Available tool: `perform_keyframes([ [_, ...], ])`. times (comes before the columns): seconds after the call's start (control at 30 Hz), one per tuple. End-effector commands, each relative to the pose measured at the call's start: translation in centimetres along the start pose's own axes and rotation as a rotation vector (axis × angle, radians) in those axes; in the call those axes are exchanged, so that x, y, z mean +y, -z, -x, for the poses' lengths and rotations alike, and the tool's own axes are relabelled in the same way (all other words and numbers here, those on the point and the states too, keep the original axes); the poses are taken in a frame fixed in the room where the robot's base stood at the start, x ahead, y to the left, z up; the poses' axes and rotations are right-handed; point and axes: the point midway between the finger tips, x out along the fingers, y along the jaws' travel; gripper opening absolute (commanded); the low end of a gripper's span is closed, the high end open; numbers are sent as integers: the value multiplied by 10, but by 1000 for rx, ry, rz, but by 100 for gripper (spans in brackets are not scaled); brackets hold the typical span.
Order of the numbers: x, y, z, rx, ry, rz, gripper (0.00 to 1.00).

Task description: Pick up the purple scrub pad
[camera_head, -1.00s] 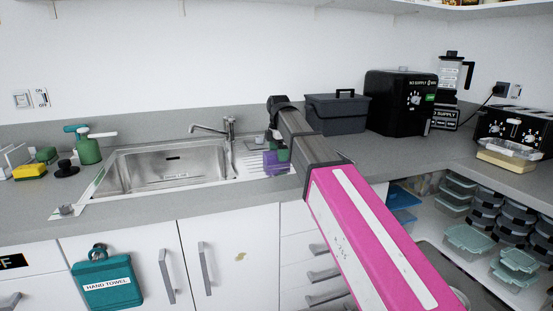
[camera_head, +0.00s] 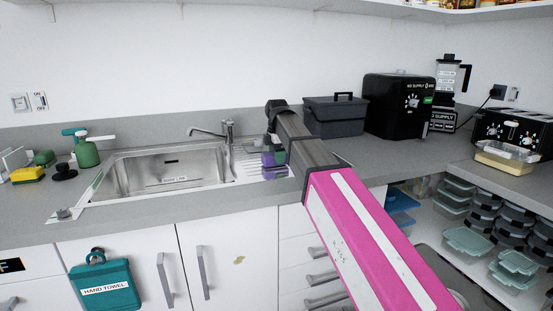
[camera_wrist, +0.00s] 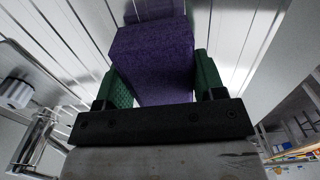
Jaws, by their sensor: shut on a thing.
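The purple scrub pad (camera_wrist: 155,62) is between the two green fingers of my gripper (camera_wrist: 158,80) in the wrist view, and the gripper is shut on it. In the head view the pad (camera_head: 273,158) shows over the ribbed steel drainboard (camera_head: 248,168), right of the sink basin. It seems to be a little above the drainboard. A second purple patch shows beyond the pad in the wrist view, perhaps its reflection in the steel. My arm hides part of the gripper in the head view.
The sink basin (camera_head: 165,172) and faucet (camera_head: 228,130) are left of the pad. A dark grey box (camera_head: 335,118) and a black appliance (camera_head: 395,105) stand behind and right. Bare counter lies in front.

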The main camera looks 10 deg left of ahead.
Motion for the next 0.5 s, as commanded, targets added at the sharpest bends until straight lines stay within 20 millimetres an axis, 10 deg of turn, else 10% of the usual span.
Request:
perform_keyframes([
  [0.23,2,0,36,0,-2,0,37],
  [0.5,-7,64,71,0,-2,4,37],
])
